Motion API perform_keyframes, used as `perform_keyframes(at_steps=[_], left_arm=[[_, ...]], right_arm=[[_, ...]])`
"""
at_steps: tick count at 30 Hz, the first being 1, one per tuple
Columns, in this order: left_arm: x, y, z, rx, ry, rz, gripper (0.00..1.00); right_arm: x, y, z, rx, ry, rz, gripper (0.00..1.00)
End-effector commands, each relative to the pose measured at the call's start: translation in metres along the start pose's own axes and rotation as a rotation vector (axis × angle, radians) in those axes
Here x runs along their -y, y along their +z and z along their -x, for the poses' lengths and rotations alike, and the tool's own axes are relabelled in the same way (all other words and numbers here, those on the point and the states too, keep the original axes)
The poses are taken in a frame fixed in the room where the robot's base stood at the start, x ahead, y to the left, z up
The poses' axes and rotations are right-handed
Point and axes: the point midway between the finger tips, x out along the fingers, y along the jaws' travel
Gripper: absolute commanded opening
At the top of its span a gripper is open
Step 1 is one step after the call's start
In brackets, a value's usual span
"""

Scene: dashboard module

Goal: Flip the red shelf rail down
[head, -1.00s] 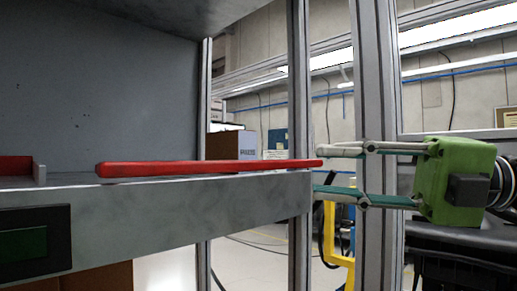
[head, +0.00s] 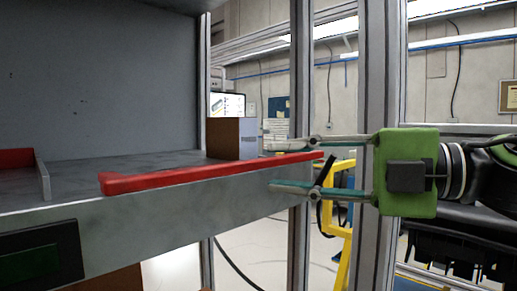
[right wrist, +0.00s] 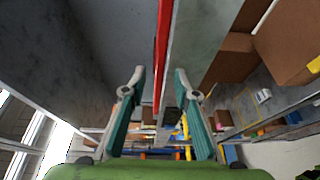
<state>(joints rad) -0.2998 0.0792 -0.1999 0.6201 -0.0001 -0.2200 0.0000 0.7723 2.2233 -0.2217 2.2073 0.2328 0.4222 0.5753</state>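The red shelf rail (head: 210,172) runs along the front edge of the grey shelf (head: 180,215) in the head view. It also shows in the right wrist view (right wrist: 162,50), at the top middle. My right gripper (head: 271,167) is open near the rail's right end, with one finger above the rail and one below in the head view. In the right wrist view the rail runs between the open fingertips (right wrist: 160,76), without visible contact on either side. My left gripper is not in view.
A dark panel with a green face (head: 40,257) is on the shelf front at the lower left. Another red strip (head: 17,158) lies at the left on the shelf. A brown box (head: 224,138) appears behind the rail. Upright metal posts (head: 378,60) stand near my right gripper.

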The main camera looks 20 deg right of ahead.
Motion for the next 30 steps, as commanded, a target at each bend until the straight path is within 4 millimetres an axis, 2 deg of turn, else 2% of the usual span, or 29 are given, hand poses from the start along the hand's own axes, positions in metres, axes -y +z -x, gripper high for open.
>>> perform_keyframes(at_steps=[3,9,15,24,27,30], left_arm=[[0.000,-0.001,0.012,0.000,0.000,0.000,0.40],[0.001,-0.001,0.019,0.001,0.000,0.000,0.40],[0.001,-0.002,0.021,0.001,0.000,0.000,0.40],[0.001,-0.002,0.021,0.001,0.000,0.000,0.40],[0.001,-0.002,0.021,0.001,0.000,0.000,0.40],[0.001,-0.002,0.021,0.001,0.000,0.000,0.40]], right_arm=[[-0.002,0.000,-0.019,-0.003,-0.003,-0.004,0.28],[-0.001,0.000,-0.038,-0.002,-0.002,0.000,0.28],[0.000,0.000,-0.046,0.000,0.000,0.000,0.28],[0.000,0.000,-0.047,0.000,0.001,0.001,0.28],[0.000,0.000,-0.047,0.000,0.001,0.001,0.02],[0.000,0.000,-0.047,0.000,0.001,0.001,0.00]])
